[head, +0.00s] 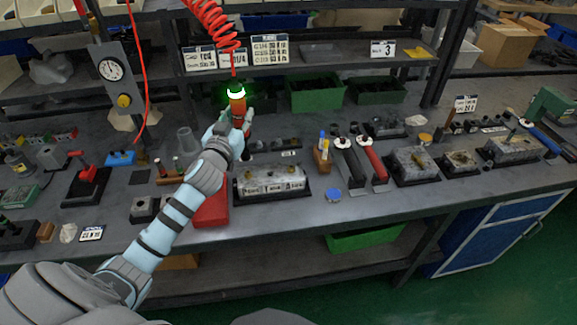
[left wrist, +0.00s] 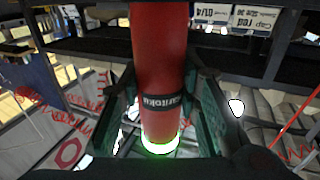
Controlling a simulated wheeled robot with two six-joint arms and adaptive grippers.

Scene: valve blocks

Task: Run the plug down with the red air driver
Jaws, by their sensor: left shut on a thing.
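The red air driver (head: 238,105) hangs upright below a red coiled hose (head: 213,25), with a lit green-white ring near its top. My left gripper (head: 234,127) is shut around it above the bench. In the left wrist view the red driver body (left wrist: 158,60) stands between the two dark green fingers, with a black label band and the glowing ring. A grey valve block (head: 270,182) with brass-coloured plugs sits on a dark base at the bench front, to the right of my forearm and below the driver in the picture. The driver's tip is not clear. My right gripper is out of view.
A red flat box (head: 211,208) lies beside my left forearm. Two upright-handled tools (head: 362,160), one black and one red, lie right of the valve block. More blocks (head: 415,165) stand farther right. Green bins (head: 316,93) stand behind.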

